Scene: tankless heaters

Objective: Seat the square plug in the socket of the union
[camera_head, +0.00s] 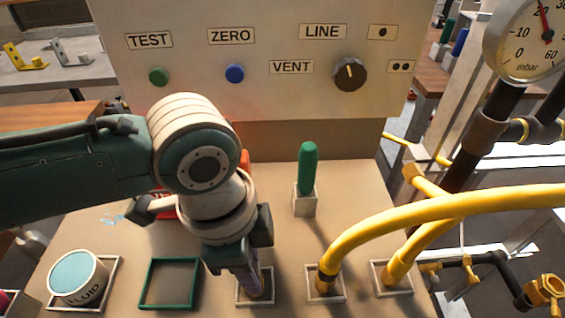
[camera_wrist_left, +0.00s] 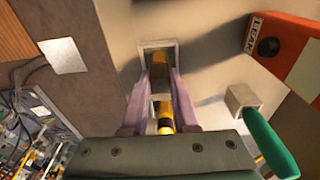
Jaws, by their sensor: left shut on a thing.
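My left gripper (camera_head: 249,283) points down at a square pale-rimmed holder (camera_head: 240,302) on the bench panel. In the left wrist view its purple fingers (camera_wrist_left: 160,78) are shut on a small dark brass-coloured piece, which looks like the square plug (camera_wrist_left: 160,62). The plug's lower end is at or inside the holder (camera_wrist_left: 146,47); I cannot tell whether it is lifted. In the head view the fingers hide most of it. A brass fitting with a round opening, probably the union (camera_head: 545,290), is at the lower right, apart from the gripper. My right gripper is out of view.
A yellow hose (camera_head: 430,212) arches from a holder just right of my gripper. A green-handled tool (camera_head: 308,168) stands behind. A fluid cup (camera_head: 78,277) and empty green-rimmed tray (camera_head: 170,282) are left. The control panel (camera_head: 265,95) rises behind; a gauge (camera_head: 525,38) is upper right.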

